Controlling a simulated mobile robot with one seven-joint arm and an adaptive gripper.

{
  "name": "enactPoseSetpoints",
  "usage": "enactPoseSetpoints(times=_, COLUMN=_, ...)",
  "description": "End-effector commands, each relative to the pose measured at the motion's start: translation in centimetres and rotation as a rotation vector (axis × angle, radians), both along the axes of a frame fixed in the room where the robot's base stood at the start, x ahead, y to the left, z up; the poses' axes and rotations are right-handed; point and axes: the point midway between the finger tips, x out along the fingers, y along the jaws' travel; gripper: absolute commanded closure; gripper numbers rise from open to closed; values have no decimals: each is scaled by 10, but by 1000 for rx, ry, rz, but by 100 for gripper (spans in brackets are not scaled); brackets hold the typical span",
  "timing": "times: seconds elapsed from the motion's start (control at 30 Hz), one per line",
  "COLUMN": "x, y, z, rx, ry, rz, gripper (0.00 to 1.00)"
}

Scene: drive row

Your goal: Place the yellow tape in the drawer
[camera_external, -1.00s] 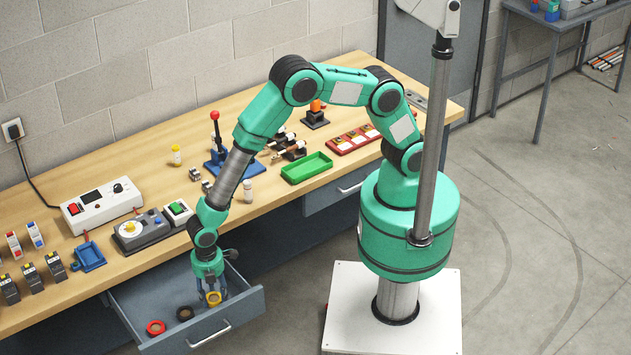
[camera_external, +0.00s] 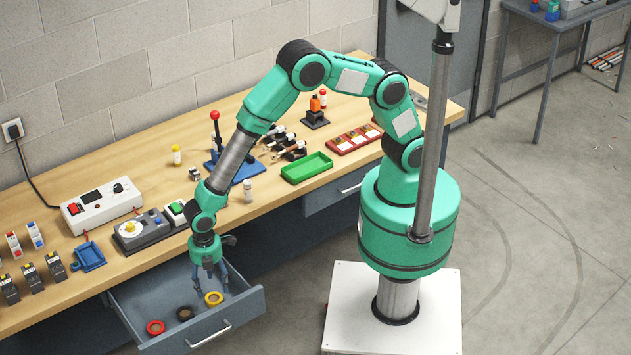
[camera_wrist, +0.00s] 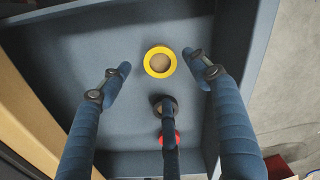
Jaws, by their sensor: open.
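The yellow tape (camera_external: 214,298) is a small ring lying flat on the floor of the open drawer (camera_external: 246,300). In the wrist view the yellow tape (camera_wrist: 148,62) lies in the drawer (camera_wrist: 55,60), beyond and between my fingertips. My gripper (camera_external: 210,275) is open and empty, above the drawer and apart from the tape. In the wrist view my gripper (camera_wrist: 157,75) has its fingers spread wide. A black tape (camera_external: 185,313) and a red tape (camera_external: 156,327) lie in the same drawer, in a row with the yellow one.
The drawer's front wall with its handle (camera_external: 208,338) stands at the near side. The wooden workbench (camera_external: 190,257) is behind the drawer and carries a green tray (camera_external: 307,168), a white power box (camera_external: 102,205) and a blue holder (camera_external: 90,256). The drawer's back part has bare floor.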

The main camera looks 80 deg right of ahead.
Motion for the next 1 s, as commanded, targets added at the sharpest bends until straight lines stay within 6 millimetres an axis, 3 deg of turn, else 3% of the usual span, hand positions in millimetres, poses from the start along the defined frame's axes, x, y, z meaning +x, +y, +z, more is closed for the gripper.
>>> enactPoseSetpoints(times=0.1, x=0, y=0, z=23, rx=2, ry=-2, rz=0, gripper=38)
enactPoseSetpoints(times=0.4, x=1, y=0, z=59, rx=1, ry=-1, rz=0, gripper=38)
enactPoseSetpoints(times=1.0, x=0, y=0, z=65, rx=0, ry=0, rz=0, gripper=38)
